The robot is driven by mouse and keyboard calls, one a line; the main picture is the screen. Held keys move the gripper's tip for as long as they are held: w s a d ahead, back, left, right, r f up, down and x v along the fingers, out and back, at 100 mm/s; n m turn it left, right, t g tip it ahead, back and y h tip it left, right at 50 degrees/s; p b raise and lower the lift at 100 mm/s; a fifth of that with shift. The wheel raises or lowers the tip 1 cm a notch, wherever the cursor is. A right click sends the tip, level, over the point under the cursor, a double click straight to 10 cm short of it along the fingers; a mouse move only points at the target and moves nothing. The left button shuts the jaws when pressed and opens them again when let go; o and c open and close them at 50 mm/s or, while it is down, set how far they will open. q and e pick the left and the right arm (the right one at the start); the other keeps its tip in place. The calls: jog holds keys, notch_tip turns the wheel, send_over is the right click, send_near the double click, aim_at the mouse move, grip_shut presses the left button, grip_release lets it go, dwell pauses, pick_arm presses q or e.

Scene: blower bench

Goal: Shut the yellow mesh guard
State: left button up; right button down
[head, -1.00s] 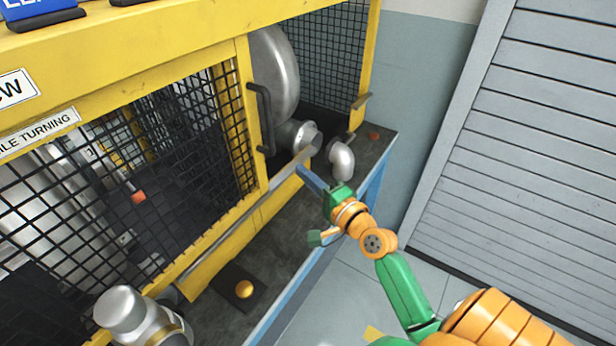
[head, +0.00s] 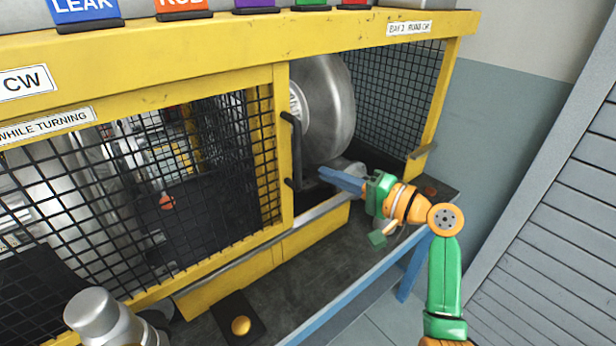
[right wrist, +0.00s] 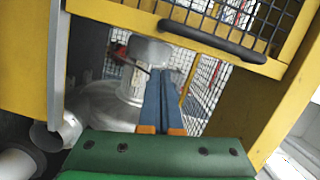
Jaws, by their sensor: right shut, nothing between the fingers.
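The yellow mesh guard (head: 284,205) has a yellow frame, black mesh and a black bar handle (head: 291,150) on its right upright. It covers the left part of the bay, with an opening to its right where a silver blower housing (head: 328,105) shows. My right gripper (head: 322,172) is shut and empty, its blue fingers just right of the handle's lower end. In the right wrist view the shut fingers (right wrist: 163,75) point into the opening, below the handle (right wrist: 212,40), apparently apart from it. My left gripper is not in view.
A yellow beam (head: 250,45) with coloured signs runs above. A yellow ball-like knob (head: 241,326) sits on the dark bench at the front. A silver pipe end (head: 95,312) stands at lower left. A grey slatted shutter (head: 545,230) is at far right.

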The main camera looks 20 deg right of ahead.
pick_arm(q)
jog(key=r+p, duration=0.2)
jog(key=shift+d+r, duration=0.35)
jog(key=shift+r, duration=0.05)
pick_arm(e)
jog(key=a, duration=0.3)
jog(key=a+f, duration=0.1)
jog(key=shift+w+a, duration=0.2)
jog(key=shift+w, duration=0.15)
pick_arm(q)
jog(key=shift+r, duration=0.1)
